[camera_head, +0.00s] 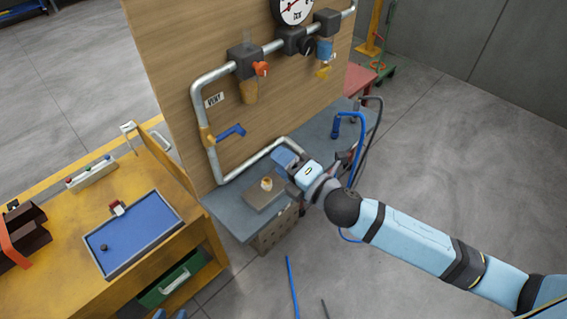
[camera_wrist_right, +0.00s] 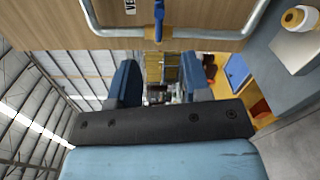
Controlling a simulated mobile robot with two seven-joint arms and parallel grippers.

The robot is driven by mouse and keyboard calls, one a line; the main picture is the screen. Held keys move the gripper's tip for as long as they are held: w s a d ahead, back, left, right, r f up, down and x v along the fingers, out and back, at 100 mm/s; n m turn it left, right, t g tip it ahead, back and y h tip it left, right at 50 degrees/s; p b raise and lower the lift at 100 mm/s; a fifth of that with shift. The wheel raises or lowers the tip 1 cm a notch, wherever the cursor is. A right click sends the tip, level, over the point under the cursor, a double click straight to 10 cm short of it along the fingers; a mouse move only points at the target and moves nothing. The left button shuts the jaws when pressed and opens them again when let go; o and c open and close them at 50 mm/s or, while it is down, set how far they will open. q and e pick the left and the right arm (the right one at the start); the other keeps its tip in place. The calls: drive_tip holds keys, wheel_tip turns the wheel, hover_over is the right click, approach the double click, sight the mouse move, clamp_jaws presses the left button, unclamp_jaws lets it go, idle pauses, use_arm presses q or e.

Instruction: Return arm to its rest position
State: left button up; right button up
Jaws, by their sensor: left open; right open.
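My right arm (camera_head: 410,237) reaches in from the lower right of the head view. Its gripper (camera_head: 285,160) is over the grey shelf, close to the bent pipe on the wooden panel; I cannot tell whether it touches the pipe. The right wrist view shows its blue fingers (camera_wrist_right: 160,82) spread apart with nothing between them. Two blue tips of my left gripper (camera_head: 169,314) just show at the bottom edge of the head view, apart; the rest of it is out of frame.
The wooden panel (camera_head: 175,55) carries a grey pipe (camera_head: 208,150), a blue-handled valve (camera_head: 231,132) and a gauge (camera_head: 294,10). A small block with a roll (camera_head: 266,184) sits on the shelf (camera_head: 228,215). A yellow workbench (camera_head: 60,270) holds a blue tray (camera_head: 150,225). Hoses hang nearby (camera_head: 361,150).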

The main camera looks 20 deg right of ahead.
drive_tip(key=shift+f, duration=0.1)
idle(0.4)
drive_tip(key=s+d+f+m+g+h, duration=0.2)
drive_tip(key=s+d+f+m+h, duration=0.1)
drive_tip(key=s+f+m, duration=0.6)
drive_tip(key=s+d+f+m+g+h+p, duration=0.1)
drive_tip(key=s+d+f+m+g+h, duration=0.1)
drive_tip(key=s+f+m, duration=0.8)
wheel_tip(320, 180, down, 2)
drive_tip(key=d+m, duration=0.1)
drive_tip(key=m, duration=0.3)
drive_tip(key=shift+s+d+f+g+h, duration=0.25)
drive_tip(key=shift+d+g+h, duration=0.05)
drive_tip(key=shift+h, duration=0.1)
